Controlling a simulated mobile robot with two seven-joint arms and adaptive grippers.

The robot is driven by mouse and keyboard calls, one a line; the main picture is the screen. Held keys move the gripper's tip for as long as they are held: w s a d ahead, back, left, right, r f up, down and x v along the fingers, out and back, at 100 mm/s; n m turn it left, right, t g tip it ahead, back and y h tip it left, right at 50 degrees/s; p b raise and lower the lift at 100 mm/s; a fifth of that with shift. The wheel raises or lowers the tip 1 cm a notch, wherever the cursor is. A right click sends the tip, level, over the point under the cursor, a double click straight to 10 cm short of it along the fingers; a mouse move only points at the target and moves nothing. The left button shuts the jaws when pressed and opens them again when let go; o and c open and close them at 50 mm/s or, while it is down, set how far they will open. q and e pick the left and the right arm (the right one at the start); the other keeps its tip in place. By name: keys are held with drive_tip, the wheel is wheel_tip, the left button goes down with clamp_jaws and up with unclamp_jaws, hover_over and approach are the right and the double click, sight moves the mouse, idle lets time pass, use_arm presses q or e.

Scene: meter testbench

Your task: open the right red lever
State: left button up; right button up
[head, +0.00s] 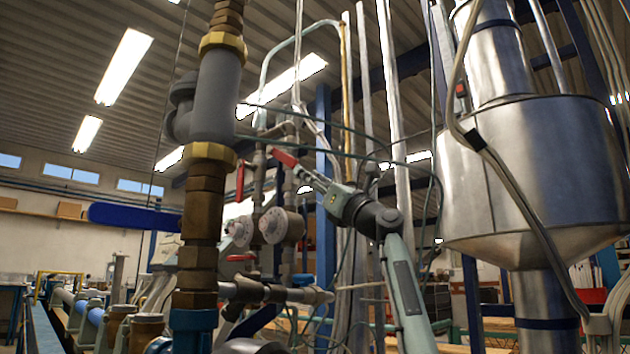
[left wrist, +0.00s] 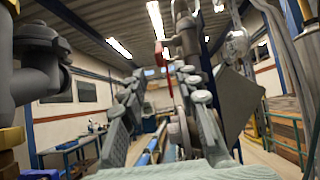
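The right red lever (head: 285,158) sits on a valve among the upper pipes in the head view, slanting down to the right. A second red lever (head: 240,180) hangs upright to its left. In the left wrist view, the fingers of my left gripper (left wrist: 161,74) are spread apart and empty. Red lever parts (left wrist: 165,52) show in the gap, seemingly beyond the fingertips; contact cannot be told. My right gripper is not in view.
A thick pipe with a grey fitting (head: 217,95) stands left of the levers. Round flanges (head: 274,225) and a lower red handle (head: 240,257) are below them. A large metal vessel (head: 535,170) stands at the right. Thin cables cross near my gripper.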

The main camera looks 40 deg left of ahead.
use_arm(q)
drive_tip(key=shift+v, duration=0.95)
drive_tip(key=shift+c, duration=0.6)
